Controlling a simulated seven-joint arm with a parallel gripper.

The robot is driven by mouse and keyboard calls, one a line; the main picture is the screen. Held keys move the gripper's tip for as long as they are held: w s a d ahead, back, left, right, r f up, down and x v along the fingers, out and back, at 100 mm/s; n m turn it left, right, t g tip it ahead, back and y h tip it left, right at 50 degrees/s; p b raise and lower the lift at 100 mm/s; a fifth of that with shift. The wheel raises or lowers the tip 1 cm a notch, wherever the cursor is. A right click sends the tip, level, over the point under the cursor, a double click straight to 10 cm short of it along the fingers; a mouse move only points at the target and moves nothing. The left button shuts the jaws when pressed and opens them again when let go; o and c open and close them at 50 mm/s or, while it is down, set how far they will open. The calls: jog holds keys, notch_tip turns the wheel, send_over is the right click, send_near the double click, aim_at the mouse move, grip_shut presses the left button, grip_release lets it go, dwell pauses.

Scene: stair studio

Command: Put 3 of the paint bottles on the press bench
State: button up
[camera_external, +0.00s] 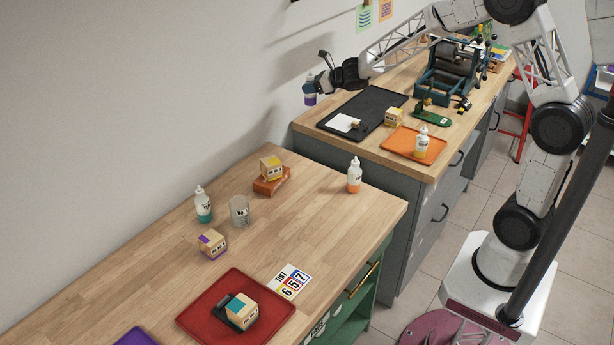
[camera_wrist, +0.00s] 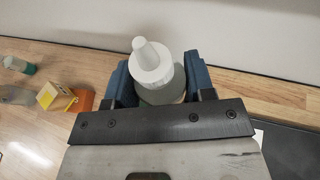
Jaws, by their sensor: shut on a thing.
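My gripper (camera_external: 314,86) is shut on a purple paint bottle (camera_external: 310,97), held upright in the air by the wall near the left end of the press bench (camera_external: 366,150). In the wrist view the bottle's white nozzle (camera_wrist: 152,66) shows between the blue fingers; its body is mostly hidden. An orange paint bottle (camera_external: 354,177) and a teal paint bottle (camera_external: 203,207) stand on the near bench (camera_external: 150,275).
The press bench also holds a black tray (camera_external: 353,105), a small box (camera_external: 394,117), a green tool (camera_external: 432,116) and the press (camera_external: 449,72). On the near bench are a glass jar (camera_external: 239,211), boxes and a red tray (camera_external: 190,318). A gap separates the benches.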

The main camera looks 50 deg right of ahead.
jog(key=s+d+n+y, duration=0.1)
jog(key=s+d, duration=0.4)
jog(key=s, duration=0.5)
jog(key=s+d+f+n+g+y, duration=0.1)
jog(key=s+d, duration=0.3)
jog(key=s, duration=0.6)
jog(key=s+d+n+y, duration=0.1)
jog(key=s+d, duration=0.4)
jog(key=s, duration=0.5)
jog(key=shift+w+f, duration=0.15)
jog(key=shift+f, duration=1.05)
jog(key=shift+w+f, duration=0.15)
jog(key=shift+f, duration=1.05)
jog(key=shift+f, duration=0.15)
jog(key=shift+f, duration=3.25)
jog(key=shift+f, duration=0.4)
jog(key=o, duration=1.1)
